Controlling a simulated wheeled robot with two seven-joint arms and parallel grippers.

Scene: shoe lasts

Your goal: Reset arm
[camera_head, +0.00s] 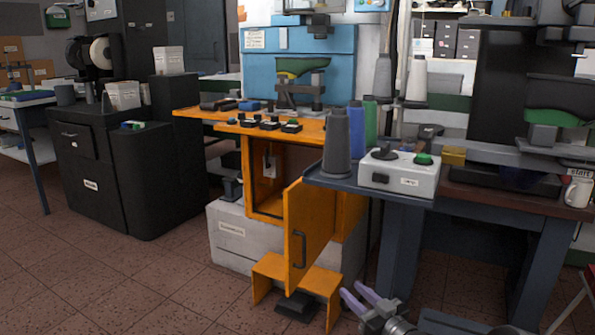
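A green and dark shoe last (300,68) sits on the blue machine (340,45). Another last-like dark and green piece (555,117) is at the right machine.
A grey side table holds thread cones (337,145) and a white control box (399,176). A wooden-topped bench (515,195) with a white mug (578,190) stands at the right. Black cabinets (95,185) stand left. The tiled floor (130,285) at lower left is clear.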

